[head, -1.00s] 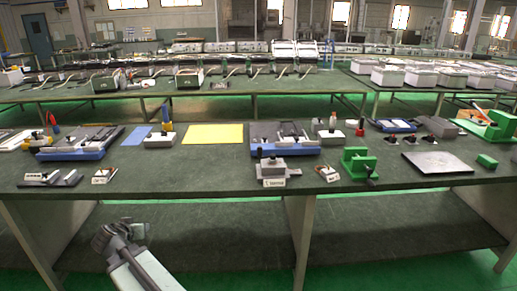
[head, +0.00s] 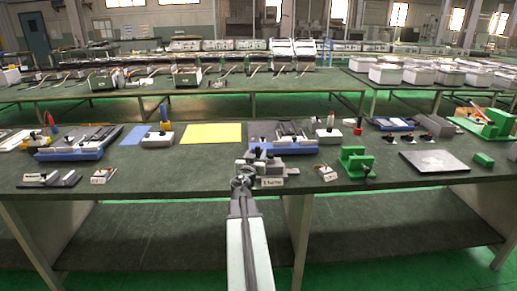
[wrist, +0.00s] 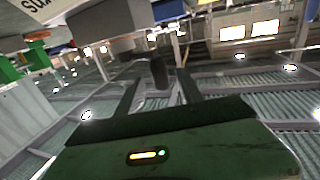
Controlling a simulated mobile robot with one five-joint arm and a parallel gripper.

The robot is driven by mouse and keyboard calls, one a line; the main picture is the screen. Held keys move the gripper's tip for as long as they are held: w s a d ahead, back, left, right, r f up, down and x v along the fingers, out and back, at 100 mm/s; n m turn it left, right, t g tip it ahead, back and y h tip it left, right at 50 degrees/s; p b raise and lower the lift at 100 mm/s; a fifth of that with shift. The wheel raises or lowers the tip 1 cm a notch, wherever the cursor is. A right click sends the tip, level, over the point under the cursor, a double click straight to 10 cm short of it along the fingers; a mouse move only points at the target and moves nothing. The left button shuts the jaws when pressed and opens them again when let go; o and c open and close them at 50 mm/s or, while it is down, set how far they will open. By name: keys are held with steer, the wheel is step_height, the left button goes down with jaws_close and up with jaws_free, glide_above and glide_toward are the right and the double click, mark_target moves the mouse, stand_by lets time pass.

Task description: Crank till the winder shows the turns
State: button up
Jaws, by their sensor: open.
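A small grey device with a white label (head: 272,183) stands at the front edge of the table, partly hidden by my arm; its label is too small to read surely. I cannot tell for certain that it is the winder, and no turns reading is legible. My gripper (head: 243,172) is at its left side. In the wrist view, which looks turned over, my gripper (wrist: 158,88) is open. A black upright knob or handle (wrist: 158,70) shows between the two fingers, with no finger closed on it. The device's grey body (wrist: 108,25) lies just beyond.
A green stand (head: 357,163) is to the right on the table (head: 220,178). A small labelled piece (head: 325,173) lies between. A blue-based fixture (head: 283,148) and a yellow sheet (head: 212,133) lie behind.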

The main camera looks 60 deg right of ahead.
mark_target(259, 147)
steer(key=x, duration=0.5)
steer(key=shift+w+d, duration=0.15)
steer(key=shift+d, duration=0.2)
jaws_close()
stand_by(0.8)
